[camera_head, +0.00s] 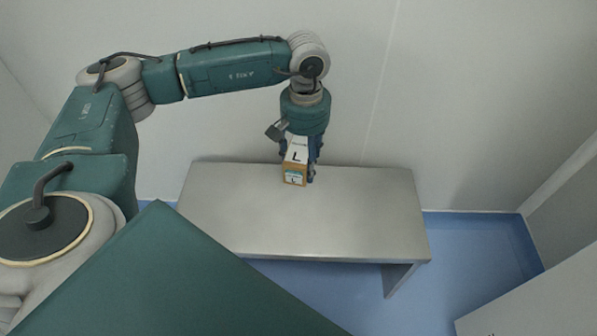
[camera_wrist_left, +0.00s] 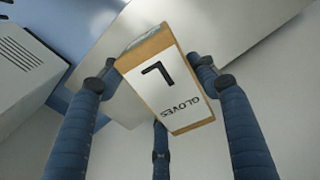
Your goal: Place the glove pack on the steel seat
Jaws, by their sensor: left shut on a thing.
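The glove pack (camera_head: 296,160) is a small brown and white box marked with an L, at the back edge of the steel seat. In the left wrist view the glove pack (camera_wrist_left: 165,84) shows its "L" and "GLOVES" print. My left gripper (camera_head: 301,170) points down with its blue fingers around the pack, shut on it. The same left gripper fingers (camera_wrist_left: 158,88) show on both sides of the pack and below it. The steel seat (camera_head: 300,215) is a bare grey bench under the pack. I cannot tell whether the pack touches it. My right gripper is not in view.
A white wall (camera_head: 440,100) stands right behind the seat. Blue floor (camera_head: 480,250) is open to the right of it. A white cabinet (camera_head: 540,295) is at the lower right. The seat top is clear on both sides of the pack.

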